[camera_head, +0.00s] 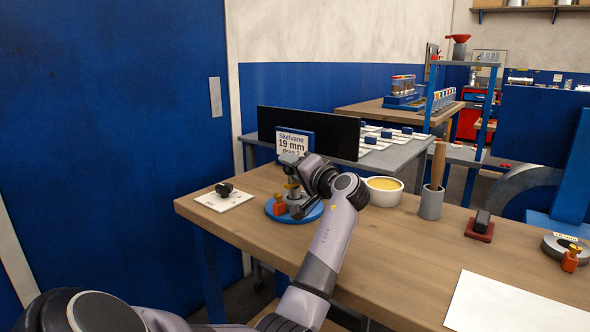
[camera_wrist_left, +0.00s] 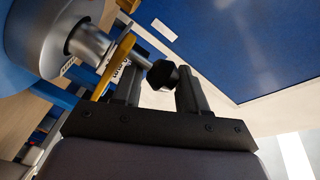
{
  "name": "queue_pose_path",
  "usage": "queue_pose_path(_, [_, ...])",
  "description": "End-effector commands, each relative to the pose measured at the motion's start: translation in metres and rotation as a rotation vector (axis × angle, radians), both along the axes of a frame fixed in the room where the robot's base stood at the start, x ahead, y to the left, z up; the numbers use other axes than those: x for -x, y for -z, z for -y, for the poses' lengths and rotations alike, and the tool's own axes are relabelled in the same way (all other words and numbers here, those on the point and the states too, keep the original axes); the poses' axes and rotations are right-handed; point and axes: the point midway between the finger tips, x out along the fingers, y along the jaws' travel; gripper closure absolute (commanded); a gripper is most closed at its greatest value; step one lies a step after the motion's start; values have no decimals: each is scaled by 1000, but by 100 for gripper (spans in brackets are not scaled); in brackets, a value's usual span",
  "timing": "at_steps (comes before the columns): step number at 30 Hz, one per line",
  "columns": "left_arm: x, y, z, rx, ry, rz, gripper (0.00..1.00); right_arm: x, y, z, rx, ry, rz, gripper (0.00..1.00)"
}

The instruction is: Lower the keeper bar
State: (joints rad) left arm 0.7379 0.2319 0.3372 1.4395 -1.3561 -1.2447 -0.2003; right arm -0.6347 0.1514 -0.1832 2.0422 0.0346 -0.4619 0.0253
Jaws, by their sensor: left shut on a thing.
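My left gripper (camera_head: 295,192) reaches over a small fixture with a round blue base (camera_head: 312,213) on the wooden bench. In the left wrist view its fingers (camera_wrist_left: 160,88) are shut on a black knob (camera_wrist_left: 163,74) at the end of a short rod. The rod runs toward a yellow bar (camera_wrist_left: 115,66), which looks like the keeper bar, beside a grey metal cylinder (camera_wrist_left: 88,42). In the head view an orange clamp piece (camera_head: 280,205) stands on the blue base. My gripper and wrist hide much of the fixture there. My right gripper is not in view.
A sign reading 19 mm (camera_head: 294,143) stands behind the fixture. A white plate with a black knob (camera_head: 224,188) lies to the left. A bowl (camera_head: 384,191), a grey cup (camera_head: 430,203) and a red-based block (camera_head: 480,226) stand to the right. A white sheet (camera_head: 515,305) lies front right.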

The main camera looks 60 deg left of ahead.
Motion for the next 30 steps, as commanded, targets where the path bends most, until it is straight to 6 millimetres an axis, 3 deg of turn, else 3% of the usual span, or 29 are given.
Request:
queue_pose_path(1, [7,10,-1,19,-31,-18,100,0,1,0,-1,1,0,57])
queue_pose_path(10, [7,11,-1,20,-31,-19,100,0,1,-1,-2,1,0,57])
queue_pose_path(11, [7,11,-1,20,-31,-19,55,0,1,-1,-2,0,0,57])
queue_pose_path(21, [6,10,2,19,-29,-18,55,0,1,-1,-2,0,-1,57])
queue_pose_path(30, [0,8,49,12,-10,-16,55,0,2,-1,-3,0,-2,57])
